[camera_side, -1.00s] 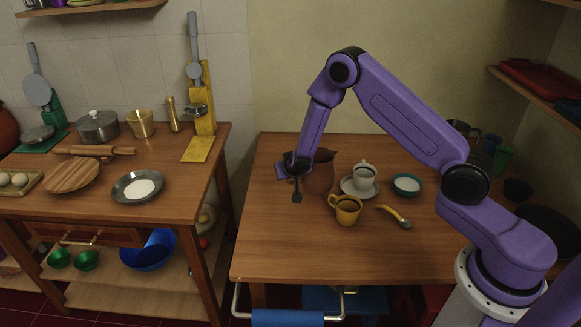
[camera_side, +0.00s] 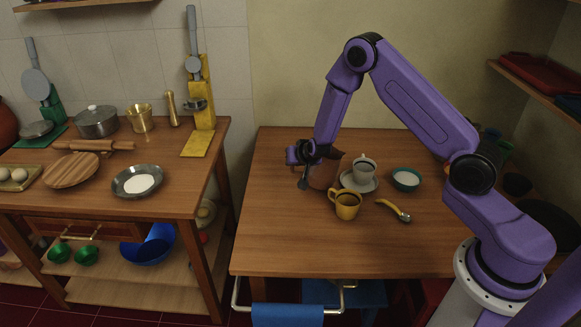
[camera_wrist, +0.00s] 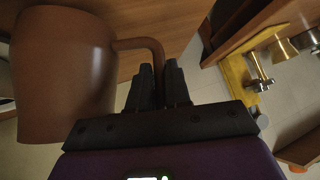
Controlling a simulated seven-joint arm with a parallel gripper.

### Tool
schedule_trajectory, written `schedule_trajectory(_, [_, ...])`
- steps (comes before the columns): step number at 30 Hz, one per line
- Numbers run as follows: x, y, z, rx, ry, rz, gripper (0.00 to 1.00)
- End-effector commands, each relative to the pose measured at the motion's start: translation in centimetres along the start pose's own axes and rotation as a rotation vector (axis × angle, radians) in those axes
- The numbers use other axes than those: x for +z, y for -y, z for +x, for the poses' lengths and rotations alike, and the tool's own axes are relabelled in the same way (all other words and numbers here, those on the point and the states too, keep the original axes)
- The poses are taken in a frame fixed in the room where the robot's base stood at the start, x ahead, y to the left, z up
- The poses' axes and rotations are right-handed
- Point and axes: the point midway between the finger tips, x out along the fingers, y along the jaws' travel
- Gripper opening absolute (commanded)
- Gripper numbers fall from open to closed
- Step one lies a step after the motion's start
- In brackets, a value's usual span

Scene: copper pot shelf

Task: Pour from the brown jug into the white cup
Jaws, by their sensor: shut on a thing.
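The brown jug (camera_side: 325,173) is at the left of the cup group on the right-hand table, partly hidden behind my gripper in the side view. In the wrist view the jug (camera_wrist: 62,65) fills the upper left, with its handle (camera_wrist: 150,45) reaching right. My gripper (camera_wrist: 158,80) is shut on this handle, its two black fingers close together around it. I cannot tell whether the jug is clear of the table. The white cup (camera_side: 364,168) stands upright on a white saucer (camera_side: 360,187), just right of the jug. Dark contents show inside the cup.
A yellow mug (camera_side: 346,206) stands in front of the saucer. A yellow-handled scoop (camera_side: 396,209) lies to its right. A teal bowl (camera_side: 406,180) with white contents is right of the cup. The table's left and front areas (camera_side: 275,240) are clear.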

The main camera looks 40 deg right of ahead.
Motion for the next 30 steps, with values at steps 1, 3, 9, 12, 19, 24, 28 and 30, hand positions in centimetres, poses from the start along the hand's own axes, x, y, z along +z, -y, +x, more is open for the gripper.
schedule_trajectory(1, [-0.6,-0.2,-0.3,-0.021,-0.007,0.018,0.0])
schedule_trajectory(3, [-1.0,-0.5,-0.7,-0.049,-0.008,0.045,0.0])
schedule_trajectory(9, [-2.4,-1.2,-2.3,-0.087,-0.007,0.082,0.0])
schedule_trajectory(12, [-3.0,-1.7,-3.1,-0.1,-0.007,0.095,0.0])
schedule_trajectory(19, [-4.7,-2.8,-4.8,-0.131,-0.008,0.127,0.0])
schedule_trajectory(24, [-5.9,-3.5,-6.2,-0.155,-0.008,0.149,0.0])
schedule_trajectory(28, [-6.8,-4.1,-7.2,-0.171,-0.009,0.167,0.0])
schedule_trajectory(30, [-7.0,-4.3,-7.3,-0.2,-0.007,0.195,0.0])
